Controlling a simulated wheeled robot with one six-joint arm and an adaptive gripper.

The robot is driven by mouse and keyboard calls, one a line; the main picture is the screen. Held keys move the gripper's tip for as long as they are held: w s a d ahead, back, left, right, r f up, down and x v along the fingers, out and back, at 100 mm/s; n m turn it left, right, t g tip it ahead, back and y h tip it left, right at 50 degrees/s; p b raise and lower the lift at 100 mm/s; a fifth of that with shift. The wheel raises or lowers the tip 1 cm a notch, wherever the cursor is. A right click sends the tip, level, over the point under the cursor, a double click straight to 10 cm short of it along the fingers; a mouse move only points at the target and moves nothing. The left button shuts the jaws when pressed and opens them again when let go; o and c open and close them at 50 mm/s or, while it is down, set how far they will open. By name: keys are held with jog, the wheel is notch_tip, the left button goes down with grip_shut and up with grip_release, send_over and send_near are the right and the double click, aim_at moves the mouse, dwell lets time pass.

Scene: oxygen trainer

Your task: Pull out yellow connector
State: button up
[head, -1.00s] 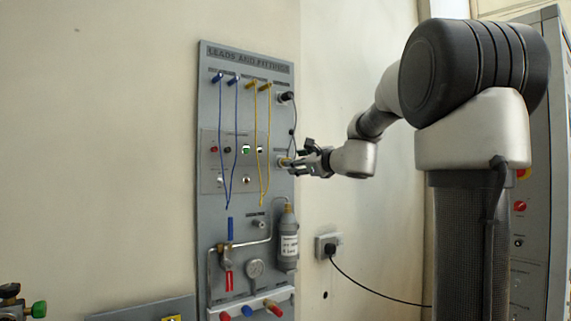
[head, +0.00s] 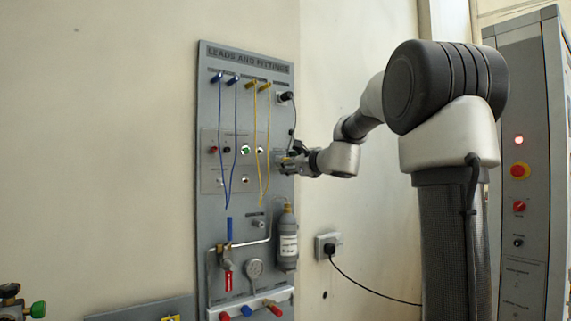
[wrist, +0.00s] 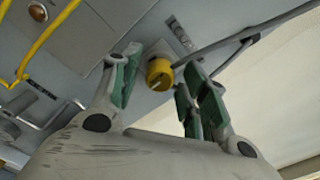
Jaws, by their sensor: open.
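The yellow connector (wrist: 160,74) is a round yellow plug on the grey panel, seen in the wrist view between and just beyond my fingertips. My gripper (wrist: 158,82) is open, with one green-padded finger on each side of the connector. I cannot tell whether either finger touches it. In the head view my gripper (head: 285,163) is at the right edge of the panel (head: 205,290), at mid height, and it hides the connector there.
Two yellow leads (head: 267,130) and two blue leads (head: 234,130) hang left of my gripper. A black plug (head: 287,97) with a cable is above it. A grey cylinder (head: 287,225) stands below. A grey cable (wrist: 245,33) crosses beside the connector in the wrist view.

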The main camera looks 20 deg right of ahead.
jog(key=c, duration=0.9)
jog(key=n, duration=0.3)
jog(key=shift+c, duration=0.2)
jog(key=shift+n, duration=0.4)
jog(key=n, duration=0.3)
jog(key=shift+n, duration=1.8)
